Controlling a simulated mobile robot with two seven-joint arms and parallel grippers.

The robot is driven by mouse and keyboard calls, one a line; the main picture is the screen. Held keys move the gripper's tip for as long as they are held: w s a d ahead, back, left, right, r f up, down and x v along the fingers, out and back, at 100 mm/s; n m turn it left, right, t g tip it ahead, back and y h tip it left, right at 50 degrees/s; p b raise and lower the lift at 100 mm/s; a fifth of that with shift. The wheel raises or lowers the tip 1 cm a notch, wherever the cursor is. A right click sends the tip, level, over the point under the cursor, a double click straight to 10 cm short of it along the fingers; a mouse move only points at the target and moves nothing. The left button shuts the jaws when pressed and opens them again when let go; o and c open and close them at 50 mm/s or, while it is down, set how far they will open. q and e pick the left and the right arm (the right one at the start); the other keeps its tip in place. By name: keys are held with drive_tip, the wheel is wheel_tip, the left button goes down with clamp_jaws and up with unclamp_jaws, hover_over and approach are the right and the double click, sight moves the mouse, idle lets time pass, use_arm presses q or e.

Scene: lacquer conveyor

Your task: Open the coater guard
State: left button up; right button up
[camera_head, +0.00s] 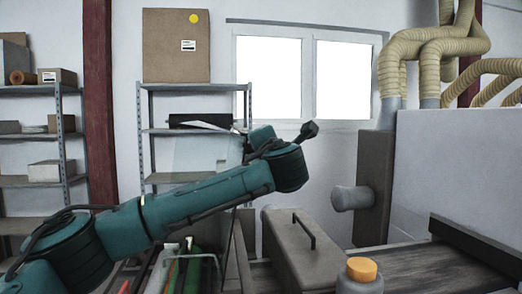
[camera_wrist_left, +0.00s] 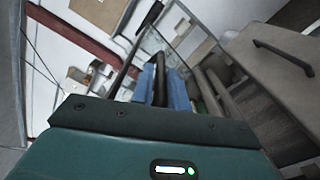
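The coater guard appears to be the grey box-like cover (camera_head: 290,262) with a dark bar handle (camera_head: 304,229) on top, low in the middle of the head view. It looks lowered. In the wrist view the grey cover (camera_wrist_left: 262,85) and its handle (camera_wrist_left: 283,57) are at the right. My left teal arm reaches in from the left, and its hand is above and left of the cover, apart from the handle. My right gripper is not in view.
An orange-capped bottle (camera_head: 361,270) stands in front right of the cover. A grey motor-like cylinder (camera_head: 352,198) juts from a dark post (camera_head: 374,185) behind it. The conveyor (camera_head: 425,270) runs to the right. Shelves (camera_head: 160,132) stand behind my left arm.

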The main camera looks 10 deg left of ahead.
use_arm(q)
drive_tip(key=o, duration=0.4)
drive_tip(key=shift+d+f, duration=0.35)
drive_tip(key=shift+f, duration=0.35)
drive_tip(key=shift+c, duration=0.2)
drive_tip(key=shift+w+r, duration=0.1)
drive_tip(key=shift+a+r, duration=0.1)
drive_tip(key=shift+a, duration=0.05)
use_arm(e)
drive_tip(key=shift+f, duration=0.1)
use_arm(q)
drive_tip(key=b+v, duration=0.3)
drive_tip(key=v, duration=1)
drive_tip(key=shift+r+b, duration=0.15)
drive_tip(key=shift+b, duration=0.25)
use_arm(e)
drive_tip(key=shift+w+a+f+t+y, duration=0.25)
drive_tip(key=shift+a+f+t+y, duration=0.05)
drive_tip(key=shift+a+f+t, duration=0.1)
